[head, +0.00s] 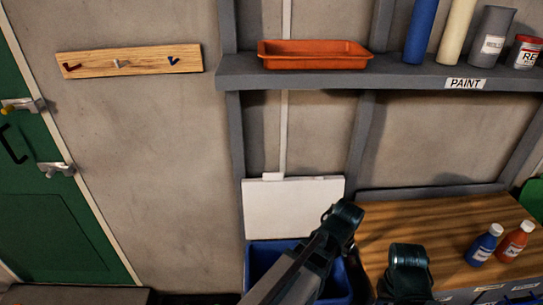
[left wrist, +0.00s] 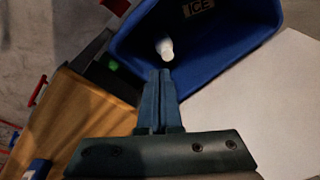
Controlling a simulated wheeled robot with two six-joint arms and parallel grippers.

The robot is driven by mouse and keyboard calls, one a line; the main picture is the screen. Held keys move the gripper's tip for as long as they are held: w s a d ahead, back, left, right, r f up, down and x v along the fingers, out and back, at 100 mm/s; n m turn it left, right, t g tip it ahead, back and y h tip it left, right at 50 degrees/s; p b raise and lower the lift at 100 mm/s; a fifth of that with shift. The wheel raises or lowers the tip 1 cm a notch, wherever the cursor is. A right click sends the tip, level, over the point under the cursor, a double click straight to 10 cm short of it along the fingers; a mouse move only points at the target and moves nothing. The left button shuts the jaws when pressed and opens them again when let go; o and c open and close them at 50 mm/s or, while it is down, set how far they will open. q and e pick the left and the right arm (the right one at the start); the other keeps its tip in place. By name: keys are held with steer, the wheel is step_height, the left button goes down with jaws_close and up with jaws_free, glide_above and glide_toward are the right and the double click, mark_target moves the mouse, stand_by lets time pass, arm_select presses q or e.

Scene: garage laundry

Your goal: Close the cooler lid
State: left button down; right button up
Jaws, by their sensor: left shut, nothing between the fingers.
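The blue cooler (head: 270,257) stands on the floor left of the wooden worktop, and my arm covers part of it. Its white lid (head: 294,208) is open, standing upright at the back against the wall. In the left wrist view the cooler (left wrist: 228,42) is at the top, with an ICE label on it, and the white lid (left wrist: 265,105) spreads at the right. A small white cylinder (left wrist: 165,48) shows just beyond the fingertips. My left fingertips are hidden in the head view.
The wooden worktop (head: 420,222) is right of the cooler, with a blue bottle (head: 484,246) and an orange-red bottle (head: 515,243) on it. A grey shelf (head: 340,82) with an orange tray (head: 312,55) runs above.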

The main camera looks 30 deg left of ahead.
arm_select(q)
steer(key=w+a+r+n+t+p, duration=0.1)
steer(key=w+a+r+n+p, duration=0.1)
steer(key=a+r+p, duration=0.3)
steer(key=w+a+r+n+t+y+p, duration=0.1)
steer(key=w+a+r+n+p, duration=0.2)
steer(key=a+r, duration=0.6)
steer(key=w+a+r+n+t+y+p, duration=0.1)
steer(key=w+a+r+p, duration=0.5)
steer(key=a, duration=0.9)
steer(key=shift+w+a+r+n+t+p, duration=0.15)
steer(key=shift+r+n+t+p, duration=0.15)
steer(key=shift+r+n+p, duration=0.75)
arm_select(e)
step_height(320, 180, up, 19)
arm_select(q)
steer(key=b+x, duration=0.9)
steer(key=x, duration=0.2)
steer(key=shift+m, duration=0.25)
steer(key=s+d, duration=0.1)
steer(key=s+d+r+p, duration=0.1)
steer(key=s, duration=0.1)
steer(key=shift+s+d, duration=0.1)
steer(key=shift+s, duration=0.2)
steer(key=shift+s+d+r, duration=0.1)
steer(key=shift+s+d, duration=0.05)
arm_select(e)
step_height(320, 180, down, 8)
